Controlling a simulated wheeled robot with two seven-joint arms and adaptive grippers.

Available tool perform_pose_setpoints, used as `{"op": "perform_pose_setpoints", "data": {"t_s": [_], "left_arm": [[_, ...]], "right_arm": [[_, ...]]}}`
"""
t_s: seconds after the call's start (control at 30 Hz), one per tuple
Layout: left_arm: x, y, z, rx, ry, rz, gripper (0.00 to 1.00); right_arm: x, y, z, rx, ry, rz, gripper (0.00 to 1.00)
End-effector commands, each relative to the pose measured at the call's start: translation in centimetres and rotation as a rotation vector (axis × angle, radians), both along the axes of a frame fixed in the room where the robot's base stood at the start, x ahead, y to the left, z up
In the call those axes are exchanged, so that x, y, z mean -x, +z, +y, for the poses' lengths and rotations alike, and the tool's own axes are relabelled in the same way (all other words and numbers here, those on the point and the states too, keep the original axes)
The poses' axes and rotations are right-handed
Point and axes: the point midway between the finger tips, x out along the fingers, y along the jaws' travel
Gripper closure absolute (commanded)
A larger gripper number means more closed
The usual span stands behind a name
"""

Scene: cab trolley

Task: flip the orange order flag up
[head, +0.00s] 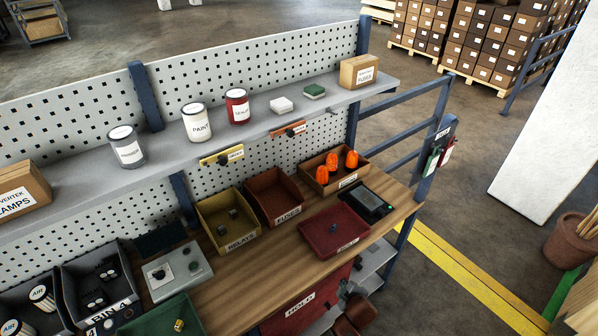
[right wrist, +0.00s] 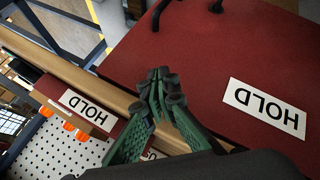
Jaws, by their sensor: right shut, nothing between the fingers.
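The orange order flag (head: 288,130) is an orange plate with a dark knob on the front lip of the upper shelf, between the yellow flag and a grey one. It lies along the lip, slightly slanted. It is not identifiable in the right wrist view. My left gripper is not in view.
The upper shelf (head: 165,153) carries cans and boxes above the flags. Bins, the red HOLD tray (head: 333,230) and a dark device (head: 365,202) stand on the wooden worktop. A red HOLD panel (right wrist: 210,70) is near the right gripper. Blue posts (head: 433,160) stand at the right end.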

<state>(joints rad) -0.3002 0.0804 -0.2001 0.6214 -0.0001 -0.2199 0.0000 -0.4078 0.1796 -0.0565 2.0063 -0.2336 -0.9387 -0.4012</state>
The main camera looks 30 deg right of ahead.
Motion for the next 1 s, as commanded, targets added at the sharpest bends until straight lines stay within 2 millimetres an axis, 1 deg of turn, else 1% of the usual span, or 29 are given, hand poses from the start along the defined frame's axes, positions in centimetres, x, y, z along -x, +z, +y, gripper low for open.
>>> {"op": "perform_pose_setpoints", "data": {"t_s": [0.03, 0.07, 0.1, 0.17, 0.2, 0.27, 0.3, 0.33, 0.37, 0.4, 0.43, 0.5, 0.53, 0.6, 0.7, 0.73, 0.83, 1.0], "left_arm": [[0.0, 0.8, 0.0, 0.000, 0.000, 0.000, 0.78], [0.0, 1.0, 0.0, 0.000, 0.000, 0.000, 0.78], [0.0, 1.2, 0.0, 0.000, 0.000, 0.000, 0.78], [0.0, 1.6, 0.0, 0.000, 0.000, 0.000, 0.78], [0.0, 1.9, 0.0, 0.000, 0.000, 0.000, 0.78], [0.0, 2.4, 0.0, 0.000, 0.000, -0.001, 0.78], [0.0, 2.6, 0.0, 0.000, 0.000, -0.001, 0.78], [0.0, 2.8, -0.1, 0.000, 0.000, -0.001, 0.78], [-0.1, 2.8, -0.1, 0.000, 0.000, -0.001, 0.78], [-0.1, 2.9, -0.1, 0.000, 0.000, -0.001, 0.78], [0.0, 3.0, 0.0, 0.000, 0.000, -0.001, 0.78], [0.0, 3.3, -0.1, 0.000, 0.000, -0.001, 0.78], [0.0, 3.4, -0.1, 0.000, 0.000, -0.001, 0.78], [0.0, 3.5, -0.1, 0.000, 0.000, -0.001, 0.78], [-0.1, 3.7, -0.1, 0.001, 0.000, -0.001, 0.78], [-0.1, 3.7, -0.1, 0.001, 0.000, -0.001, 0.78], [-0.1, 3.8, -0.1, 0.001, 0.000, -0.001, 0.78], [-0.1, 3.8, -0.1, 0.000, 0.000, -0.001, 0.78]], "right_arm": [[-1.4, 3.0, -1.0, 0.067, 0.039, -0.036, 1.00], [-2.1, 4.4, -1.5, 0.110, 0.065, -0.054, 1.00], [-3.2, 6.4, -2.3, 0.175, 0.101, -0.079, 1.00], [-5.0, 9.7, -3.3, 0.285, 0.162, -0.120, 1.00], [-6.1, 12.2, -4.0, 0.371, 0.205, -0.146, 1.00], [-8.1, 16.2, -4.9, 0.522, 0.276, -0.186, 1.00], [-9.7, 19.2, -5.5, 0.652, 0.336, -0.213, 1.00], [-11.0, 21.4, -5.8, 0.767, 0.389, -0.232, 1.00], [-12.3, 23.5, -6.0, 0.887, 0.441, -0.247, 1.00], [-14.0, 26.3, -6.0, 1.056, 0.513, -0.261, 1.00], [-15.1, 28.3, -5.8, 1.185, 0.565, -0.267, 1.00], [-17.3, 32.6, -4.8, 1.480, 0.673, -0.269, 1.00], [-18.1, 34.1, -4.2, 1.597, 0.713, -0.265, 1.00], [-19.4, 36.8, -2.9, 1.832, 0.788, -0.251, 1.00], [-20.6, 38.9, -1.3, 2.080, 0.861, -0.225, 1.00], [-20.8, 39.3, -0.9, 2.133, 0.875, -0.219, 1.00], [-21.2, 39.9, -0.1, 2.246, 0.907, -0.203, 1.00], [-21.3, 40.1, 0.2, 2.284, 0.916, -0.198, 1.00]]}}
